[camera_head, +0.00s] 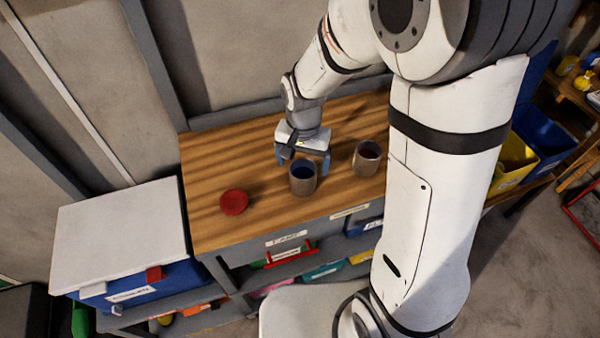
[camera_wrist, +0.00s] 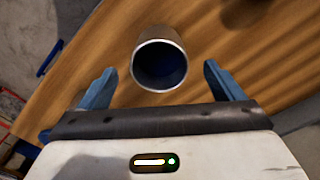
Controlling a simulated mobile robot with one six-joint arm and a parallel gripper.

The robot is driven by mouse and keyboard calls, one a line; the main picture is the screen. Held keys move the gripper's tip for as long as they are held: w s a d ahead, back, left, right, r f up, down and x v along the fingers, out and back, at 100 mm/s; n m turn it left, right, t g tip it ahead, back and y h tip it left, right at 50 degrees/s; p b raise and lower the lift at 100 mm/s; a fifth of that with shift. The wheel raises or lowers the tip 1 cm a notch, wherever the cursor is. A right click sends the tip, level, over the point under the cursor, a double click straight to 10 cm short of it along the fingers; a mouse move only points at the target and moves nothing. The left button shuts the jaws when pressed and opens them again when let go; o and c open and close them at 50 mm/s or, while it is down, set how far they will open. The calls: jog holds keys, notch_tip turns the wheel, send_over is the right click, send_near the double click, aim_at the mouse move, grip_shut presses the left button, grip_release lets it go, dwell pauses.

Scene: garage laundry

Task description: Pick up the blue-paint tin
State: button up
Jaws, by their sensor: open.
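The blue-paint tin (camera_head: 302,179) is an open grey cylinder with dark blue inside, standing upright on the wooden bench top near its front edge. In the wrist view the tin (camera_wrist: 159,60) lies ahead of and between the two blue fingers. My gripper (camera_head: 301,158) is open and empty, just behind the tin in the head view. In the wrist view my gripper (camera_wrist: 157,85) has its fingers spread wider than the tin, and neither finger visibly touches it.
A red round object (camera_head: 233,202) lies to the left on the bench (camera_head: 205,165). A blue bin with a grey lid (camera_head: 120,235) stands left of the bench. The rear left of the bench top is clear.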

aim_at(304, 175)
jog(key=shift+w+d+f+p, duration=0.1)
jog(key=shift+f+p, duration=0.2)
jog(key=shift+f, duration=1.2)
jog(key=shift+d+f+p, duration=0.1)
jog(key=shift+f+p, duration=0.2)
jog(key=shift+f, duration=1.2)
jog(key=shift+c, duration=0.6)
jog(key=c, duration=1)
